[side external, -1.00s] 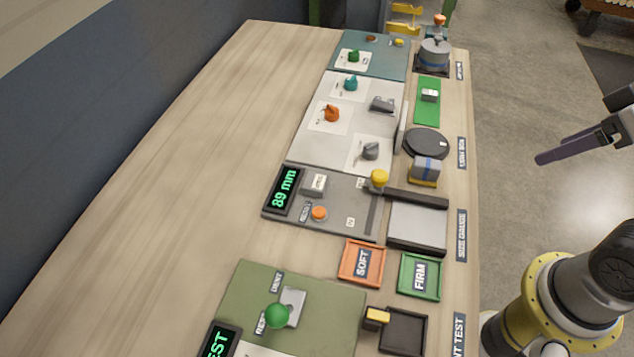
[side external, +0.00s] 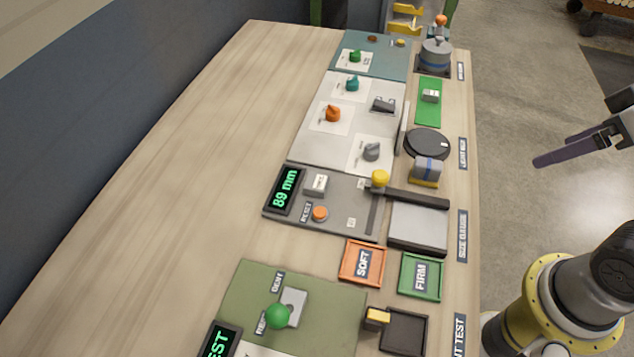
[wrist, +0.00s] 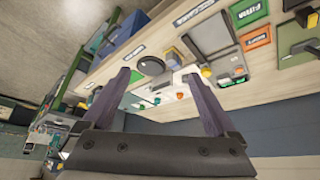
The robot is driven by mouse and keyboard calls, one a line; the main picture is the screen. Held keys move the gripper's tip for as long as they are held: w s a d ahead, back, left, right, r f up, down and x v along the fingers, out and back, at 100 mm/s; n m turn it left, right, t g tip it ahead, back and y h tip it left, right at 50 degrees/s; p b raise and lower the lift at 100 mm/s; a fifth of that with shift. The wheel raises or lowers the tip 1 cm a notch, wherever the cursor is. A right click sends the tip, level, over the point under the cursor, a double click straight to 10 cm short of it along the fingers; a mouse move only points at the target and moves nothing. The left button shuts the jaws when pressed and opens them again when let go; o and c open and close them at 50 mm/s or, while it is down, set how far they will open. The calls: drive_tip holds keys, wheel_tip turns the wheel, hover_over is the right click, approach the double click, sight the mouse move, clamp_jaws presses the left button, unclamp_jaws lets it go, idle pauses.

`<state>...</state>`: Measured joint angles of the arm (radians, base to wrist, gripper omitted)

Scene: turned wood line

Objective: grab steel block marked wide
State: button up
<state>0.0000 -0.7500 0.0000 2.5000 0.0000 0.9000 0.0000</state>
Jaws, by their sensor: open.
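I cannot read the word "wide" on any block. A small grey block with a white label (side external: 430,96) sits on a green pad at the right side of the bench in the side view. Another grey piece with a white label (side external: 317,183) sits on the size gauge panel beside the display. A grey block with a blue band (side external: 427,169) rests on a yellow base near the gauge plate. My gripper (wrist: 155,78) is open and empty, its two purple fingers spread in the wrist view. In the side view it is off the bench's right edge, well apart from these blocks.
The display (side external: 285,189) reads 89 mm. A round black disc (side external: 427,143), a grey plate (side external: 418,224), an orange SOFT tray (side external: 346,277) and a green FIRM tray (side external: 405,290) line the right side. Knobs stand on the panels. The bench's left half (side external: 190,150) is bare.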

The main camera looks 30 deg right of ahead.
drive_tip(key=w+a+r+n, duration=0.2)
drive_tip(key=w+r, duration=0.3)
drive_tip(key=w, duration=0.2)
drive_tip(key=n+g+y, duration=0.2)
drive_tip(key=n+g, duration=0.1)
drive_tip(key=n, duration=0.4)
hover_over(317, 181)
drive_tip(key=s+d, duration=0.1)
drive_tip(key=d, duration=0.1)
drive_tip(key=f, duration=1.8)
drive_tip(key=shift+s+f, duration=0.1)
drive_tip(key=shift+s, duration=0.1)
drive_tip(key=shift+a+x, duration=0.2)
drive_tip(key=shift+x, duration=1.25)
drive_tip(key=shift+a+x, duration=0.2)
drive_tip(key=shift+x, duration=1.2)
drive_tip(key=shift+s, duration=0.1)
